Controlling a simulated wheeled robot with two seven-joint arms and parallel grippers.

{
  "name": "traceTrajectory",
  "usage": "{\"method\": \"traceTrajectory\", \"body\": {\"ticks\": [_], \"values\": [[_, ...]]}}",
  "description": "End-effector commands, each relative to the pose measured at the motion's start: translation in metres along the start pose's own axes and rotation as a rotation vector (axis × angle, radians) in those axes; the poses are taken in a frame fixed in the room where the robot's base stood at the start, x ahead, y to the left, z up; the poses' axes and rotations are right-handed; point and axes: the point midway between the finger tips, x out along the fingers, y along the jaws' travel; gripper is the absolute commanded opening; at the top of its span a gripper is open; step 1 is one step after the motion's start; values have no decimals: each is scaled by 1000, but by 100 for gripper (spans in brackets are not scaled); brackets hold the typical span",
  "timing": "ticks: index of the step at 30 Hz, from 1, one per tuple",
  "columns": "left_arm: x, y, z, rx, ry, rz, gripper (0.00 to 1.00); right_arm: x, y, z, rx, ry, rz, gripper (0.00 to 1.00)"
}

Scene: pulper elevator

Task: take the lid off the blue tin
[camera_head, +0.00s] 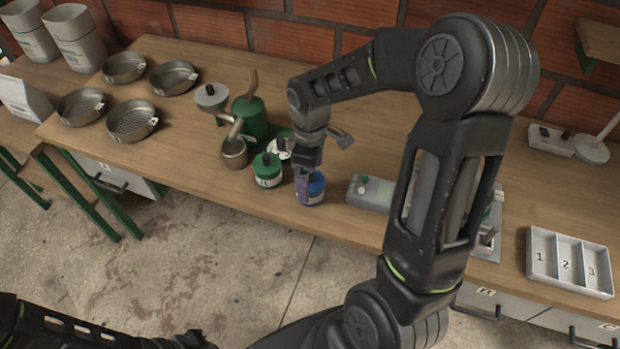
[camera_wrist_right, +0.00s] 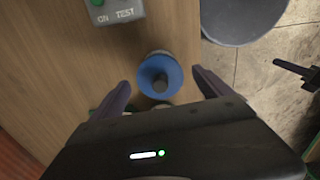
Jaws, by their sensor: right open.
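The blue tin (camera_head: 312,192) stands near the front edge of the wooden bench in the head view, partly hidden by my right gripper (camera_head: 308,176). In the right wrist view its round blue lid (camera_wrist_right: 146,74) with a dark knob (camera_wrist_right: 160,82) in the middle faces the camera. The lid sits on the tin. My right gripper (camera_wrist_right: 160,78) is open, with one purple finger on each side of the lid and visible gaps between. The knob is not held. My left arm shows at the bottom left of the head view; its jaws are not clear.
A green-lidded tin (camera_head: 267,170) stands close left of the blue tin. A grey switch box (camera_head: 371,192) lies to the right. A three-part tray (camera_head: 569,262) is far right.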

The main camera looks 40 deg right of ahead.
Motion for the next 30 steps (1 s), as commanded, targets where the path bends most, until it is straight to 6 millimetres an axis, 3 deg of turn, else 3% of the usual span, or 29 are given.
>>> {"method": "traceTrajectory", "body": {"ticks": [5,27,30], "values": [[0,0,0,0,0,0,0,0,0,0,0,0,0,88],[0,0,0,0,0,0,0,0,0,0,0,0,0,27],[0,0,0,0,0,0,0,0,0,0,0,0,0,25]]}}
